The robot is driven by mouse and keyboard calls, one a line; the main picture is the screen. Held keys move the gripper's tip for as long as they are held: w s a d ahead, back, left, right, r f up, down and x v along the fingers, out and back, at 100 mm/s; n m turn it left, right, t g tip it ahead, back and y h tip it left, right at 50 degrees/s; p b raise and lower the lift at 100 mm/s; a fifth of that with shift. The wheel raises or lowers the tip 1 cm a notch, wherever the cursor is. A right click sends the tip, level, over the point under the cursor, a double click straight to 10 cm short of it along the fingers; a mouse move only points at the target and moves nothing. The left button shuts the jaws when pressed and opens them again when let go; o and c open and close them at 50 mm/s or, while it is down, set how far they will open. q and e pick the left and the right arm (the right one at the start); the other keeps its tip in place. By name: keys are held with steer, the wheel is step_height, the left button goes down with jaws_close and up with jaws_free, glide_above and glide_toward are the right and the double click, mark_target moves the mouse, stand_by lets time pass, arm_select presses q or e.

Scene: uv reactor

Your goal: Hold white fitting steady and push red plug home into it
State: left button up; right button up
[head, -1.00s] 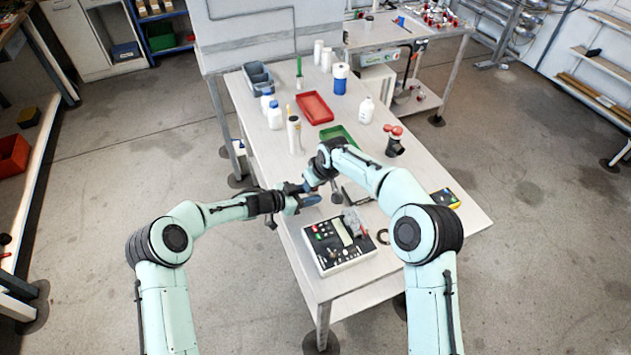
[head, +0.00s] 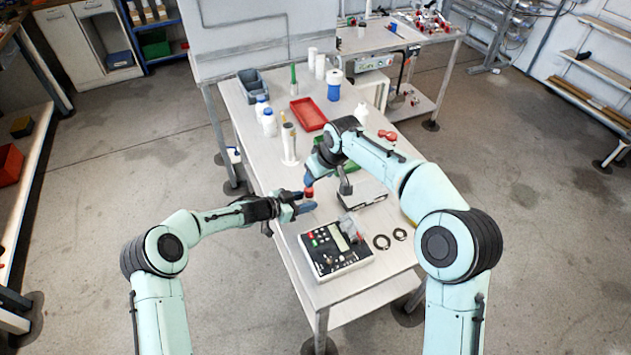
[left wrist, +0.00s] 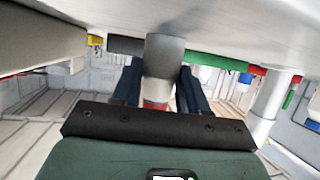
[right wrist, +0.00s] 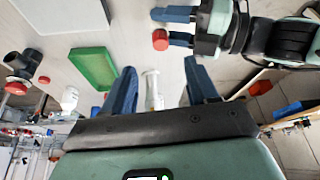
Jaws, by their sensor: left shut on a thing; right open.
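The red plug (head: 308,191) sits at the end of the white fitting, at my left gripper's fingertips. My left gripper (head: 298,203) is shut on the white fitting, low over the table's left side. In the left wrist view the fitting (left wrist: 164,58) is a pale cylinder between the blue fingers (left wrist: 157,90), with red at its near end. I cannot tell how deep the plug sits. In the right wrist view the plug (right wrist: 160,40) shows beside the left fingertips (right wrist: 168,27). My right gripper (head: 312,174) is just above and behind the plug. Its fingers (right wrist: 160,75) are open and empty.
A control box (head: 337,248) and two black rings (head: 390,240) lie in front. A tall white tube (head: 289,146), a red tray (head: 309,114), a green tray (right wrist: 95,68) and several bottles stand behind. A pale box (head: 363,196) lies right of the grippers.

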mark_target(309, 193)
steer(key=shift+s+d+r, duration=0.15)
steer(key=shift+s+r, duration=0.05)
steer(key=shift+r, duration=0.35)
steer(key=c, duration=0.5)
steer(key=shift+w+a+f, duration=0.1)
steer(key=shift+w+a, duration=0.1)
steer(key=shift+w, duration=0.15)
steer(key=c, duration=0.5)
steer(key=w+a, duration=0.1)
steer(key=w+a+m, duration=0.1)
steer(key=w, duration=0.1)
steer(key=shift+f+m+h, duration=0.2)
steer(key=shift+m+h, duration=0.1)
jaws_close()
steer(key=shift+w+a+f, duration=0.15)
steer(key=shift+w+f, duration=0.05)
steer(key=shift+f, duration=1.45)
steer(key=shift+w+a+f, duration=0.1)
steer(key=shift+w+f, duration=0.05)
steer(key=shift+f, duration=1.5)
steer(key=shift+f+m, duration=0.3)
steer(key=shift+f, duration=0.3)
